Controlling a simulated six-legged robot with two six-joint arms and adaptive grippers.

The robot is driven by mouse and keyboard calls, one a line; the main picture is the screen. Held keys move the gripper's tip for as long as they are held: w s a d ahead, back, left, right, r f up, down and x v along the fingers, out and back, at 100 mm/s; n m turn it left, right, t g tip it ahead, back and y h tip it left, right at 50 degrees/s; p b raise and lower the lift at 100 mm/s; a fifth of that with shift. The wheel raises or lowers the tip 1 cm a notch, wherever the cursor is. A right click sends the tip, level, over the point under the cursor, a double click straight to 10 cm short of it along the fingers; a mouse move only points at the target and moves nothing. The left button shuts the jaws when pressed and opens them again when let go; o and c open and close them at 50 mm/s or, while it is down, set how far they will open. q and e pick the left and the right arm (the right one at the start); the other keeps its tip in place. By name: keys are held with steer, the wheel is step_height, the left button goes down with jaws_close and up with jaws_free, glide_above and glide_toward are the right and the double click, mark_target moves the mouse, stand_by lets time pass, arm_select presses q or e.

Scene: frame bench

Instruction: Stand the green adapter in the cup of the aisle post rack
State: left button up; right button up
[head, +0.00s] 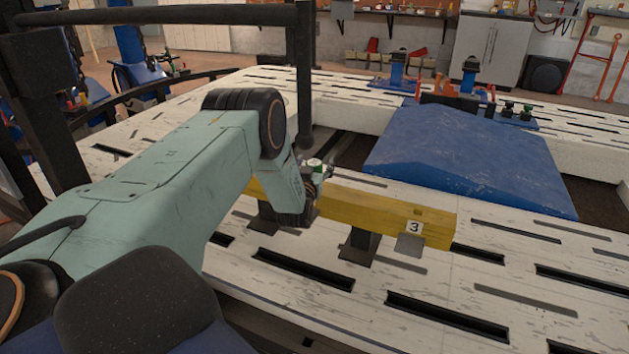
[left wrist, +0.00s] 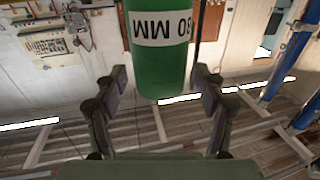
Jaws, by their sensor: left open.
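The green adapter (left wrist: 160,65) fills the upper middle of the left wrist view, with a white label that reads "30 MM" upside down. My left gripper (left wrist: 160,80) is open, with one finger on each side of the adapter. I cannot tell whether either finger touches it. In the head view my left gripper (head: 320,180) is at the yellow beam, partly hidden by its own wrist. A small green and white top (head: 315,163), likely the adapter's, shows beside it. I cannot make out the cup of the aisle post rack. My right gripper is not in view.
The yellow beam (head: 385,213) bears a "3" plate and stands on dark feet on the slotted white bench (head: 460,290). A blue sloped panel (head: 465,155) lies behind it. Blue fixtures (head: 398,75) stand at the back. A dark frame bar (head: 150,17) crosses the upper left.

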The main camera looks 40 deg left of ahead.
arm_select(q)
steer(key=shift+r, duration=0.2)
steer(key=shift+c, duration=0.3)
steer(key=shift+f, duration=0.15)
steer(key=c, duration=0.4)
jaws_close()
